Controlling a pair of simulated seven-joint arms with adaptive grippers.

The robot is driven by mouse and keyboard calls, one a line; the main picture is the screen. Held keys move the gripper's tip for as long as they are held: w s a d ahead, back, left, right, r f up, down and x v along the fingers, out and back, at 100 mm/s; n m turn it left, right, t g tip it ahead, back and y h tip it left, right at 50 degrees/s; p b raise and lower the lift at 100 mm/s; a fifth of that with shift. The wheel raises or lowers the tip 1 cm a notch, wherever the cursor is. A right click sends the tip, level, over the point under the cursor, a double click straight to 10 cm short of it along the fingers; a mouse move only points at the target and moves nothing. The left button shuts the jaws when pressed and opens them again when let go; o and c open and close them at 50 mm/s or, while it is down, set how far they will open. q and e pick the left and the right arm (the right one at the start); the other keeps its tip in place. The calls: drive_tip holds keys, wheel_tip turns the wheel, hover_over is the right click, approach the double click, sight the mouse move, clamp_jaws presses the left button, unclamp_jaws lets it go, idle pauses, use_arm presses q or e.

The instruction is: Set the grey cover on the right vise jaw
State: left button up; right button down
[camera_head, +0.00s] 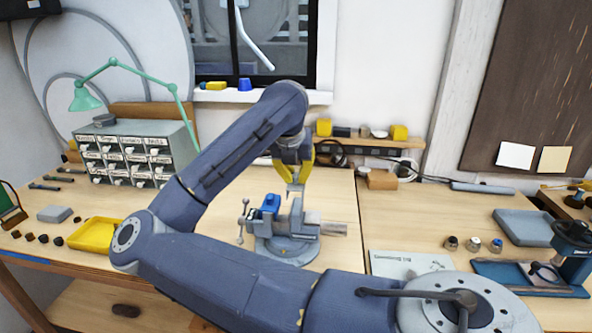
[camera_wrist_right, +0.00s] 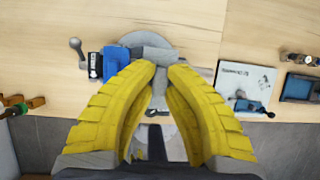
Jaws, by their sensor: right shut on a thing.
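The vise (camera_head: 287,245) stands on the bench. It also shows in the wrist view (camera_wrist_right: 146,40), partly behind my fingers. A blue cover (camera_head: 270,203) sits on its left jaw and shows in the wrist view too (camera_wrist_right: 113,64). My right gripper (camera_head: 296,178) points down above the right jaw (camera_head: 297,215), its yellow fingers shut on the small grey cover (camera_head: 295,188). The cover is right over the jaw; I cannot tell if they touch. In the wrist view my fingertips (camera_wrist_right: 161,70) hide most of it. My left gripper is not in view.
A drawer cabinet (camera_head: 135,153) and a yellow tray (camera_head: 92,235) stand at the left. A printed sheet (camera_head: 408,263), several small knobs (camera_head: 473,244) and a grey tray (camera_head: 522,228) lie at the right. A shelf (camera_head: 370,141) runs along the back wall.

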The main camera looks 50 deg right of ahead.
sight(297, 202)
drive_tip(key=shift+f, duration=3.15)
drive_tip(key=shift+f, duration=0.35)
drive_tip(key=c, duration=1.4)
unclamp_jaws()
drive_tip(key=shift+r, duration=0.1)
drive_tip(key=v, duration=1.2)
drive_tip(key=v, duration=0.8)
drive_tip(key=shift+w+d+r, duration=0.25)
drive_tip(key=shift+d+r, duration=0.05)
drive_tip(key=shift+r, duration=0.2)
